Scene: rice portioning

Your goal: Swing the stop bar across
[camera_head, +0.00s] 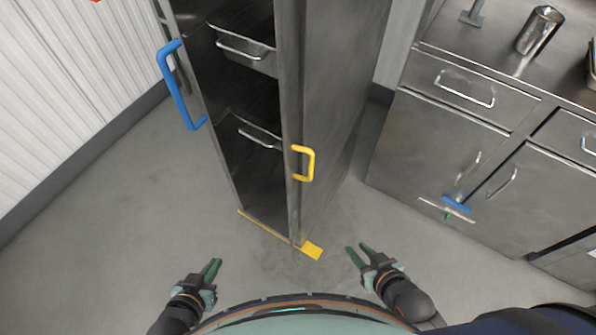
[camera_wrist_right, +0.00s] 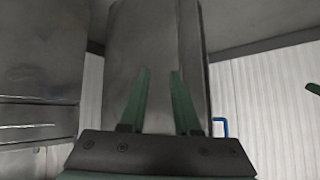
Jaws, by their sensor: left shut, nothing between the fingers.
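A tall steel rack (camera_head: 330,100) stands ahead, its front open. A thin yellow bar (camera_head: 265,226) lies low across the foot of the opening and ends in a wider yellow tab (camera_head: 312,249) at the right; I cannot tell for sure that it is the stop bar. My left gripper (camera_head: 215,265) is shut and empty, low and left of the rack's foot, apart from it. My right gripper (camera_head: 358,248) is open and empty, right of the yellow tab and apart from it; its parted green fingers also show in the right wrist view (camera_wrist_right: 160,75).
A blue handle (camera_head: 172,85) is on the rack's left side and a yellow handle (camera_head: 312,163) on its right front edge. Trays (camera_head: 246,50) sit inside. Steel cabinets (camera_head: 440,140) stand at right, with a metal cylinder (camera_head: 540,30) on top. The floor before the rack is clear.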

